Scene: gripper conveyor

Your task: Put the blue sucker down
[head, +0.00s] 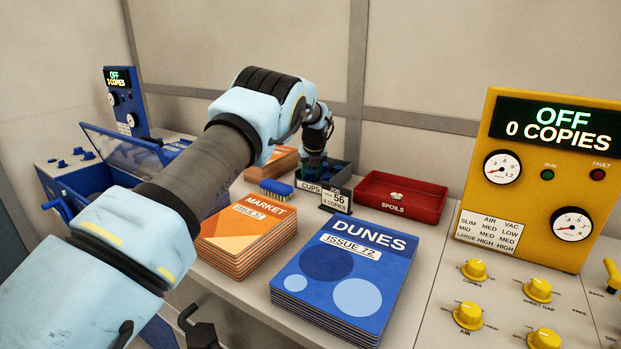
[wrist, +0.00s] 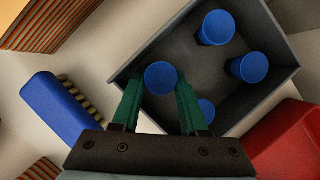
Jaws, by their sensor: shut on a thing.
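My gripper (wrist: 159,84) has its green fingers shut on a blue sucker (wrist: 161,76), a round cup seen from above in the wrist view. The held sucker is at the left wall of the dark grey cups tray (wrist: 150,48); I cannot tell its height. Inside the tray are other blue suckers: one at the top (wrist: 216,27), one at the right (wrist: 250,67) and one partly hidden near the right finger (wrist: 206,108). In the head view my gripper (head: 314,163) is at the tray (head: 340,175) and the held sucker is hidden.
A blue brush (wrist: 55,103) lies left of the tray. The red spoils tray (head: 420,204) stands to the right with small pale pieces inside. A small sign (head: 337,198) and stacks of Market (head: 245,235) and Dunes (head: 350,265) magazines are in front.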

